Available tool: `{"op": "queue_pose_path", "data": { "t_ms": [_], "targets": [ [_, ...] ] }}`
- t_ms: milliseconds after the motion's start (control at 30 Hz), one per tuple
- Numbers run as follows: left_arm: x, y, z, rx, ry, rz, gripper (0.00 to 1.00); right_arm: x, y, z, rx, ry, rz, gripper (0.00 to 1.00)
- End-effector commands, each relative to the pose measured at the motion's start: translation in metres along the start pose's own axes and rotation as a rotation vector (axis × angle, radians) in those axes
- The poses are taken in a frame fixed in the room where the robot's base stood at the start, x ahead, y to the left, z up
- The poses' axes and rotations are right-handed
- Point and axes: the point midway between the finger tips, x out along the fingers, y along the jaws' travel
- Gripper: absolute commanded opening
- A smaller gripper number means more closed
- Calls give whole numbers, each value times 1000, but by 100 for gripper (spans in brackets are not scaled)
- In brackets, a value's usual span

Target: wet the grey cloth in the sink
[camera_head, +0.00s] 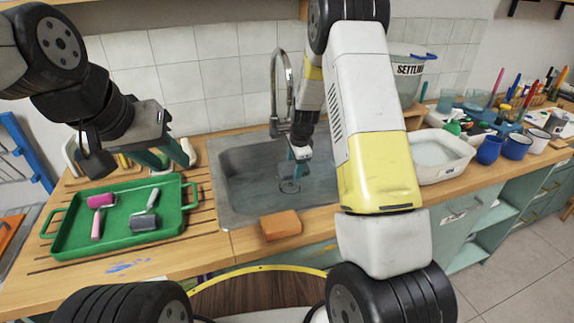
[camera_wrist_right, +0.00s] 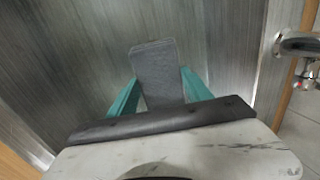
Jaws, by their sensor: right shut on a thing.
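The grey cloth (camera_wrist_right: 153,65) is in the right wrist view, a dark grey folded piece between the teal fingers of my right gripper (camera_wrist_right: 155,92). The gripper is shut on it. In the head view, my right gripper (camera_head: 298,158) reaches down into the steel sink (camera_head: 236,172), beneath the tap (camera_head: 277,90). The cloth is hard to make out there. The tap also shows at the right of the right wrist view (camera_wrist_right: 298,44). I cannot tell whether water runs. My left gripper (camera_head: 165,158) is open and empty above the counter, left of the sink.
A green tray (camera_head: 118,240) with two rollers lies on the drainboard at left. An orange sponge (camera_head: 281,224) sits at the sink's front edge. A white basin (camera_head: 440,155), blue mugs (camera_head: 489,149) and a grey bucket (camera_head: 409,75) stand right of the sink.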

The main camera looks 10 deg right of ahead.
Motion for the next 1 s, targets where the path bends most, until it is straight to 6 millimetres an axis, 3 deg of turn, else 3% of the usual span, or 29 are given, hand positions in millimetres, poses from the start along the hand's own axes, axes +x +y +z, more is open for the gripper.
{"op": "queue_pose_path", "data": {
  "t_ms": [1000],
  "targets": [
    [0,0,0,0,0,0,36,-76,-24,0,-1,0,-1,25]
  ]
}}
